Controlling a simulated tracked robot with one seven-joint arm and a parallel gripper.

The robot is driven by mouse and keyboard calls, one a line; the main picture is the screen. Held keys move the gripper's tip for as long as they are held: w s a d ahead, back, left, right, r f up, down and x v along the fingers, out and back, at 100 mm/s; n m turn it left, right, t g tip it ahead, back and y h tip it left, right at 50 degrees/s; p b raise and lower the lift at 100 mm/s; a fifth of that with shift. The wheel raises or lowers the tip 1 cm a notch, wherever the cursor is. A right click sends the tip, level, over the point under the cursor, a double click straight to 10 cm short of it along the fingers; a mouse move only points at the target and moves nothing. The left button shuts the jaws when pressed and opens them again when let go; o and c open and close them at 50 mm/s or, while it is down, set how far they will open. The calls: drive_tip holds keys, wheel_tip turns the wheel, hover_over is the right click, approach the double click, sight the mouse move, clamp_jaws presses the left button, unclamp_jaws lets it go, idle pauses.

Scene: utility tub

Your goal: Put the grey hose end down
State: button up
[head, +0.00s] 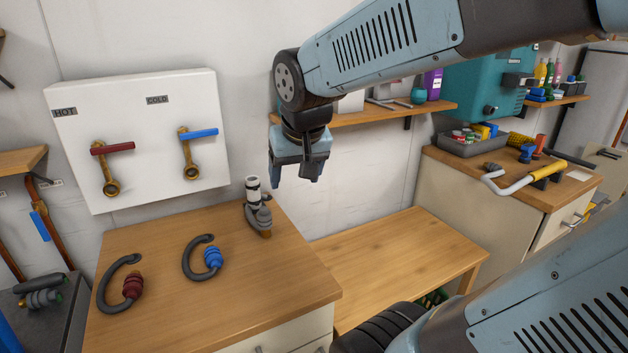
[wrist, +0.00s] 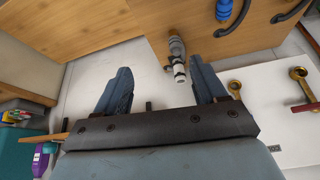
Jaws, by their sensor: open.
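A grey fitting with a white, dark-tipped upper part, which looks like the grey hose end (head: 263,215), is upright at the back right corner of the wooden counter (head: 235,300). In the wrist view the grey fitting (wrist: 177,50) shows beyond the jaws, nearer the right finger. My gripper (head: 294,178) is in the air above and to the right of it in the head view, pointing down. In the wrist view my gripper (wrist: 161,76) has its fingers wide apart with nothing between them. What the fitting's underside rests on is unclear.
Dark hoses with a red end (head: 132,285) and a blue end (head: 212,257) are on the counter. A white wall panel (head: 140,135) holds red-handled HOT (head: 112,149) and blue-handled COLD (head: 198,133) taps. A lower wooden bench (head: 395,260) at right is clear.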

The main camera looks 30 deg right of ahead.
drive_tip(key=s+r+n, duration=0.1)
drive_tip(key=s, duration=0.6)
drive_tip(key=shift+s+d+r+n+y, duration=0.15)
drive_tip(key=shift+r+n+y, duration=0.15)
drive_tip(key=shift+r, duration=0.05)
idle(0.9)
